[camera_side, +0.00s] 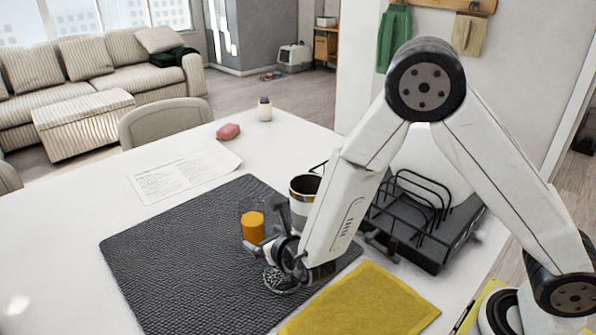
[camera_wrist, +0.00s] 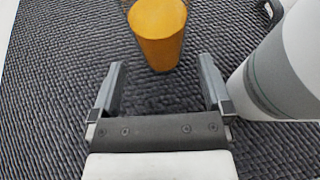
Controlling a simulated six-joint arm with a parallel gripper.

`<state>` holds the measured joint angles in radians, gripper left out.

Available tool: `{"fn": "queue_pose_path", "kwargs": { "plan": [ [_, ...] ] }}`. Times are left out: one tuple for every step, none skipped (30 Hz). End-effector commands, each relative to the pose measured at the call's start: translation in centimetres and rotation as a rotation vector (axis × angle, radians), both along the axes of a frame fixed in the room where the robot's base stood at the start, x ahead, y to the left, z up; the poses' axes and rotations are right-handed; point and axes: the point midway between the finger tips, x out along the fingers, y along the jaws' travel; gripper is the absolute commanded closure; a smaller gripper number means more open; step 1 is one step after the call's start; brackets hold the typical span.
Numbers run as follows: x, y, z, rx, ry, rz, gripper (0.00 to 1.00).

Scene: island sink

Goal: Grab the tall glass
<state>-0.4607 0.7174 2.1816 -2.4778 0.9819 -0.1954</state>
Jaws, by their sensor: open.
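The tall glass (camera_side: 252,226) stands upright on the dark mat, with orange liquid in its lower part and a clear upper wall. In the wrist view the orange of the glass (camera_wrist: 158,35) lies straight ahead, at the top middle. My gripper (camera_side: 258,243) is low over the mat beside the glass, partly hidden by my own wrist in the side view. In the wrist view my gripper (camera_wrist: 162,66) has its two fingers spread wide. The glass is just beyond the fingertips, roughly centred between them, and nothing is held. Whether anything touches the glass, I cannot tell.
A white pot with a metallic rim (camera_side: 303,190) stands close by the glass; it fills the right of the wrist view (camera_wrist: 285,65). A black dish rack (camera_side: 432,240) and a yellow cloth (camera_side: 362,303) lie to the right. The mat's left part (camera_side: 165,245) is clear.

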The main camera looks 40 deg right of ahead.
Motion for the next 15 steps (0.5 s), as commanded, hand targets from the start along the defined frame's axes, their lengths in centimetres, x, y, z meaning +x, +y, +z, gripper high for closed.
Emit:
{"fn": "queue_pose_path", "kwargs": {
  "plan": [
    [0.3,-0.1,-0.2,0.000,0.001,0.000,0.00],
    [0.5,-0.1,-0.2,0.000,0.001,0.000,0.00],
    [0.6,-0.1,-0.3,0.000,0.001,0.000,0.00],
    [0.7,-0.1,-0.3,-0.001,0.001,0.000,0.00],
    [0.7,-0.1,-0.3,-0.001,0.001,0.000,0.00],
    [0.8,-0.1,-0.3,-0.001,0.001,0.000,0.00],
    [0.7,-0.1,-0.3,-0.001,0.001,0.000,0.00],
    [0.8,-0.1,-0.3,-0.001,0.001,0.000,0.00],
    [0.8,-0.1,-0.3,0.000,0.001,0.000,0.00],
    [0.8,-0.1,-0.4,0.000,0.001,0.000,0.00],
    [0.9,-0.2,-0.4,0.000,0.001,0.000,0.00],
    [1.1,-0.2,-0.5,0.000,0.001,-0.001,0.00],
    [1.3,-0.2,-0.5,0.001,0.001,-0.001,0.00],
    [1.5,-0.3,-0.6,0.001,0.001,-0.001,0.00],
    [1.7,-0.3,-0.7,0.000,0.001,-0.002,0.00]
  ]
}}
